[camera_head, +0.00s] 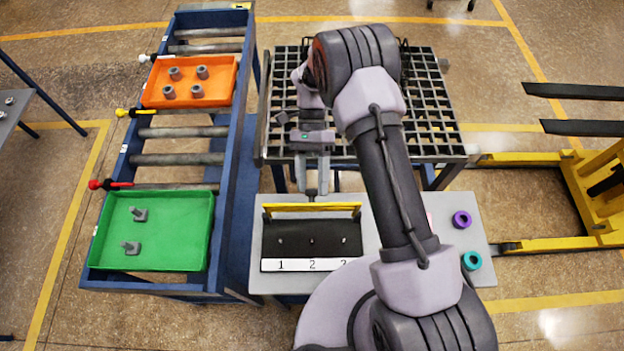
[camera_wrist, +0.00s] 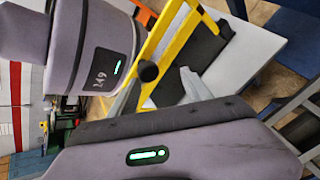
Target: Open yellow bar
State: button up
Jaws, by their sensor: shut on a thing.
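The yellow bar (camera_head: 285,208) runs across the back of a black panel (camera_head: 290,250) on the light grey table; the panel carries small pegs and the numbers 1, 2 and 3. In the wrist view the yellow bar (camera_wrist: 180,37) runs diagonally, with a black knob (camera_wrist: 148,71) in front of it. My gripper (camera_head: 317,192) reaches down at the bar's middle from behind, its fingers shut on the black knob. The gripper (camera_wrist: 155,88) partly shows in the wrist view, its fingers on both sides of the knob.
A blue roller rack at left holds an orange tray (camera_head: 150,93) and a green tray (camera_head: 110,230) with grey parts. A black grate (camera_head: 440,110) stands behind the table. Purple (camera_head: 461,219) and teal (camera_head: 472,260) rings lie at the table's right.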

jog(key=p+v, duration=0.2)
jog(key=v, duration=1)
jog(key=shift+f, duration=0.1)
